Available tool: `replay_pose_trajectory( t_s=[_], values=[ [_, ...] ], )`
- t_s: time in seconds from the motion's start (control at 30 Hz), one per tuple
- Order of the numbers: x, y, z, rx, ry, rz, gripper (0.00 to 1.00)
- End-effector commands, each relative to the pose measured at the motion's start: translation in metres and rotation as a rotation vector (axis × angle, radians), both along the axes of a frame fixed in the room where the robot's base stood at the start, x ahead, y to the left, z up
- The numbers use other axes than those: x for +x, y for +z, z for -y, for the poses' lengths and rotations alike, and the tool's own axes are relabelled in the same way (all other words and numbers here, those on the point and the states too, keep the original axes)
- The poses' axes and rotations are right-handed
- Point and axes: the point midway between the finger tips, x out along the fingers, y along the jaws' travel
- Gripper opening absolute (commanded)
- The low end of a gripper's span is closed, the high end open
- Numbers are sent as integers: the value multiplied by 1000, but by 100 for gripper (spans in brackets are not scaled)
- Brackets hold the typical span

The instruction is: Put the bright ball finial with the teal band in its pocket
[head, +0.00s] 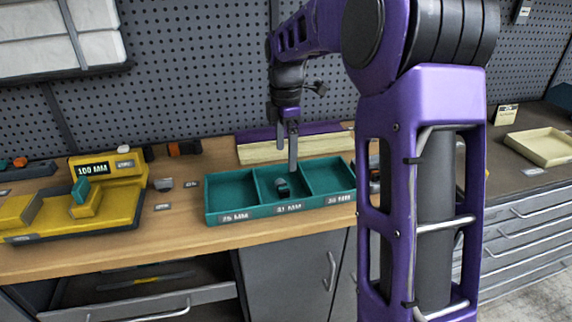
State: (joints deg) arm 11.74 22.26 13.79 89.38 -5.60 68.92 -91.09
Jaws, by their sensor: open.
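A teal tray (262,216) with three compartments in a row stands on the wooden bench. A small light-grey piece with a darker teal part (282,186) lies in the middle compartment. It looks like the ball finial with the teal band, but it is too small to be sure. My gripper (291,163) points down above the back of the middle compartment, open and apart from the piece.
A yellow fixture (112,200) with a 100 MM display and a teal block (80,191) stands to the left. Small grey parts (163,184) lie between it and the tray. A pale board (295,147) lies behind the tray. My arm hides the bench right of the tray.

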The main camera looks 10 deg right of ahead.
Motion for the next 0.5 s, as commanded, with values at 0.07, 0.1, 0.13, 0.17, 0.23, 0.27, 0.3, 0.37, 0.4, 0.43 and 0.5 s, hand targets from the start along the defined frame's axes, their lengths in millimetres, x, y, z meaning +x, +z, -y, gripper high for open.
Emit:
replay_pose_trajectory(
  t_s=[0.07, 0.1, 0.13, 0.17, 0.23, 0.27, 0.3, 0.37, 0.4, 0.43, 0.5],
  values=[
    [1, 14, 0, 0, 0, 2, 98],
    [0, 19, 0, 0, 0, 0, 98],
    [0, 22, 0, 0, 0, 0, 98],
    [0, 24, 0, 0, 0, 0, 98],
    [0, 28, 0, 1, 0, 0, 98],
    [0, 29, 0, 1, 0, -1, 98],
    [0, 30, 0, 1, 0, -1, 98],
    [0, 31, 0, 1, 0, -1, 98],
    [0, 31, 0, 1, 0, -1, 98],
    [0, 30, 0, 1, 0, -1, 98],
    [0, 30, 0, 1, 0, -1, 98]
  ],
)
